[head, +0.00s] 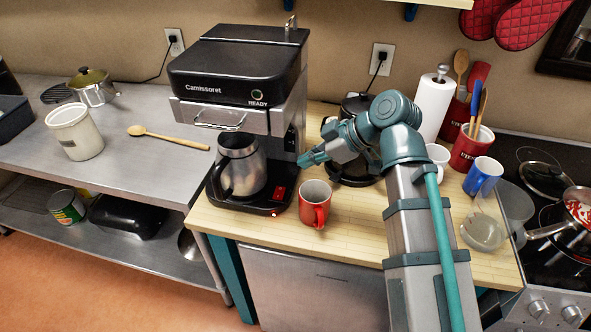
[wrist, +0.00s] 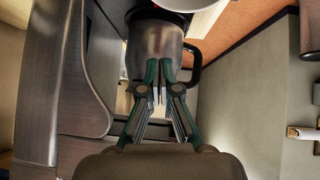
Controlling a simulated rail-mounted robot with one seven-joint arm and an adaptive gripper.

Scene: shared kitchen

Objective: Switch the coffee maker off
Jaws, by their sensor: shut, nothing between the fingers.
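The coffee maker (head: 235,65) is black and silver and stands on the wooden counter. Its front panel reads "READY" below a round indicator. A red switch (head: 279,193) sits at the right front of its black base, with a small glowing light (head: 275,214) at the base's front edge. A steel carafe (head: 241,166) stands in it, and it also shows in the wrist view (wrist: 154,43). My gripper (head: 302,161) is shut and empty, to the right of the carafe and above and right of the switch. The switch cannot be made out in the wrist view.
A red mug (head: 315,204) stands just right of the switch, below my gripper. A dark appliance (head: 350,170) is partly hidden behind my arm. A white mug (head: 437,160) and blue cup (head: 482,177) stand farther right. The steel table (head: 130,165) lies left.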

